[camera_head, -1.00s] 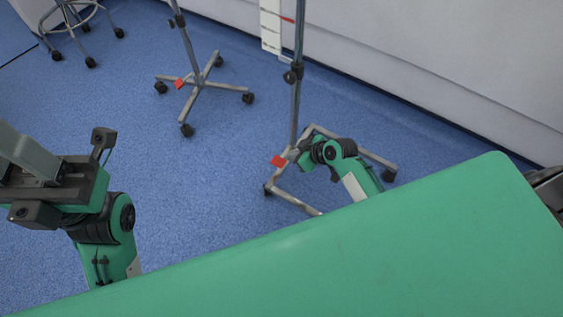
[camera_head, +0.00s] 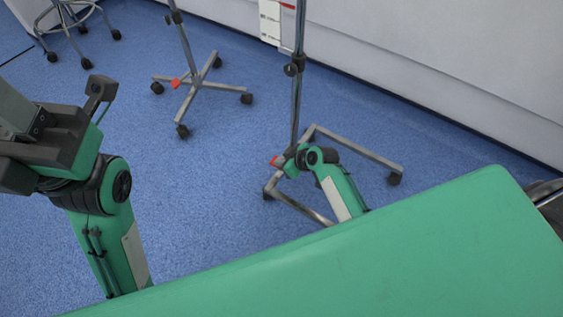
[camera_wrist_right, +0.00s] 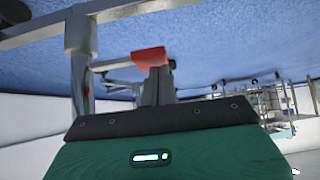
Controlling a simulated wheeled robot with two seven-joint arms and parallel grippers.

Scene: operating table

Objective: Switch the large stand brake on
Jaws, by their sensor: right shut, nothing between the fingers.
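The large stand (camera_head: 297,100) has a vertical pole on a wheeled, frame-shaped metal base (camera_head: 358,151). Its red brake pedal (camera_head: 275,161) sits low beside the pole and is partly covered by my right gripper. In the right wrist view the red pedal (camera_wrist_right: 149,55) is right at the tips of my right gripper (camera_wrist_right: 157,75), whose fingers are together with nothing between them. I cannot tell whether they touch the pedal. My left gripper (camera_head: 18,135) is at the left edge, away from the stand, its fingers partly cut off.
A green table top (camera_head: 400,250) fills the lower right, in front of my right arm. A smaller stand (camera_head: 197,85) with a red pedal stands behind to the left. A wheeled stool (camera_head: 75,20) is at the top left. A white wall (camera_head: 440,70) runs behind the large stand.

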